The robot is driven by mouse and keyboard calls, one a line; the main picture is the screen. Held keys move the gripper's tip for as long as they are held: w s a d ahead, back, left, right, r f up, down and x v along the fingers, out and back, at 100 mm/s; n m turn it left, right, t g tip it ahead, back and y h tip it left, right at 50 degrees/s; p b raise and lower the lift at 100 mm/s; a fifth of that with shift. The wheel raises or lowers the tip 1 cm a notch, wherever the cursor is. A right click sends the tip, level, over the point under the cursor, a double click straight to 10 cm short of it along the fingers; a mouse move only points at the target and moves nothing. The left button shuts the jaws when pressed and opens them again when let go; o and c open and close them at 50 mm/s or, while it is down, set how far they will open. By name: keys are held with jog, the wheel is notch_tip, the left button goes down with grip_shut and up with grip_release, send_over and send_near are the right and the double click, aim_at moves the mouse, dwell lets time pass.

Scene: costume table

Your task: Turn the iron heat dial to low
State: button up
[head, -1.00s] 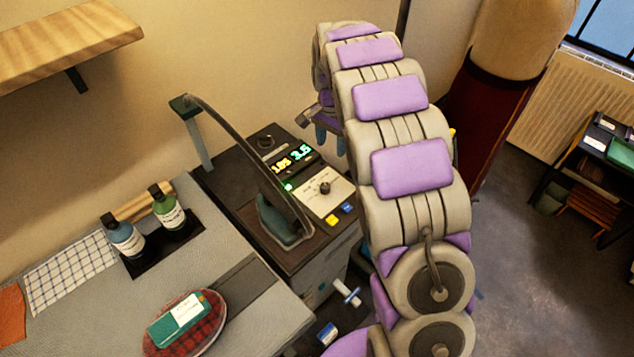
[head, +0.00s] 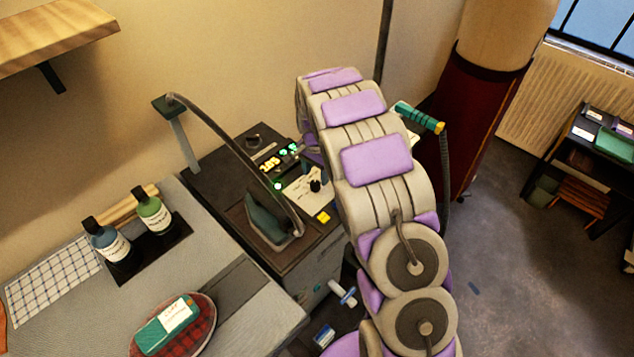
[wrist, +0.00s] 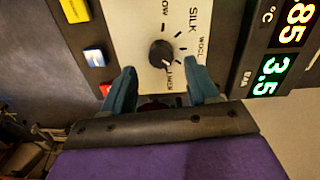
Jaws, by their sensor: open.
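The heat dial (wrist: 161,53) is a round black knob on a white panel (wrist: 137,22) printed LOW, SILK, WOOL and LINEN. Its pale mark appears to face the LINEN side. My gripper (wrist: 159,70) is open, one blue-green finger on each side of the dial's near edge, with nothing gripped. I cannot tell whether the fingers touch the knob. In the head view the dial (head: 315,186) shows beside my arm, which hides most of the gripper. The iron (head: 268,218) stands on the brown-topped unit, left of the panel.
Digital displays (head: 279,157) glow behind the dial. A hose (head: 230,140) arches over the iron. A green-handled tool (head: 417,117) shows right of my arm. Two bottles (head: 108,243) stand on the ironing surface.

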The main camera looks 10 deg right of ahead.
aim_at(316, 182)
jog(key=shift+f+b, duration=0.3)
jog(key=shift+f, duration=1.55)
jog(key=c, duration=1)
jog(key=shift+c, duration=0.2)
